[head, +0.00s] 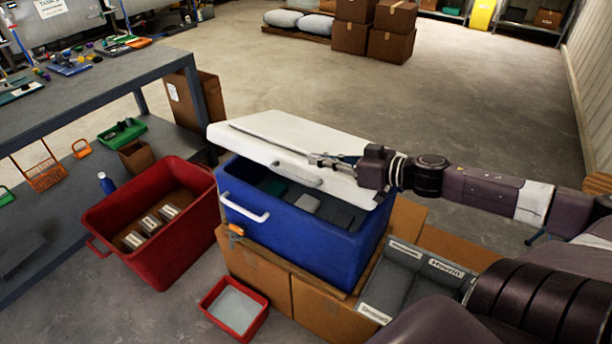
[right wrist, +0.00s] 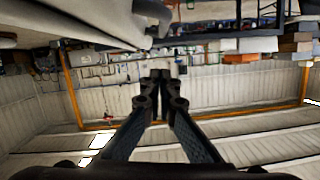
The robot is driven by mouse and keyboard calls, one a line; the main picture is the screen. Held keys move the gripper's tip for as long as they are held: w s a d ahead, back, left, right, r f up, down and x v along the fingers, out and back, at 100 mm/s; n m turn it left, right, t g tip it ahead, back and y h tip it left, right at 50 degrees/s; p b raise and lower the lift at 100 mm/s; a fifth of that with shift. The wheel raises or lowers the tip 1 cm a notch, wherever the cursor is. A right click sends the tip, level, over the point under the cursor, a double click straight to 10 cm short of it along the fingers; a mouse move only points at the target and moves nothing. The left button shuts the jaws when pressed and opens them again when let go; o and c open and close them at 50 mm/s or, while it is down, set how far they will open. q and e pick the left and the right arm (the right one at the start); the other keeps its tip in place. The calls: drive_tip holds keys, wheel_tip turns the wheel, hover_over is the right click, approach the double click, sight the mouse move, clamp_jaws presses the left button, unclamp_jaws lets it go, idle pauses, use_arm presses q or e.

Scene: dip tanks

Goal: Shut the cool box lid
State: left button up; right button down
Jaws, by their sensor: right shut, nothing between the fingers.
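The blue cool box (head: 300,233) stands on cardboard boxes, with a white handle on its near side. Its white lid (head: 262,137) is partly open, tilted above the box. A gap shows between the lid's near edge and the box rim, with grey and dark green items inside. My right gripper (head: 318,159) lies across the right part of the lid in the head view, fingers pointing left. Its fingers are together and empty in the right wrist view (right wrist: 160,82). I cannot tell whether it touches the lid. My left gripper is not in view.
A red bin (head: 185,245) with labelled items stands left of the cool box. A small red tray (head: 234,309) lies in front. A grey labelled bin (head: 405,280) is at the right. A workbench (head: 95,85) stands at the left.

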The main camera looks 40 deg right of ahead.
drive_tip(key=shift+w+a+f+b, duration=0.35)
drive_tip(key=shift+w+f, duration=0.1)
drive_tip(key=shift+f, duration=0.3)
drive_tip(key=shift+w+a+f+b, duration=0.3)
drive_tip(key=shift+w+f, duration=0.15)
drive_tip(key=shift+f, duration=0.3)
drive_tip(key=shift+w+a+f+b, duration=0.35)
drive_tip(key=shift+w+f, duration=0.1)
drive_tip(key=shift+f, duration=0.3)
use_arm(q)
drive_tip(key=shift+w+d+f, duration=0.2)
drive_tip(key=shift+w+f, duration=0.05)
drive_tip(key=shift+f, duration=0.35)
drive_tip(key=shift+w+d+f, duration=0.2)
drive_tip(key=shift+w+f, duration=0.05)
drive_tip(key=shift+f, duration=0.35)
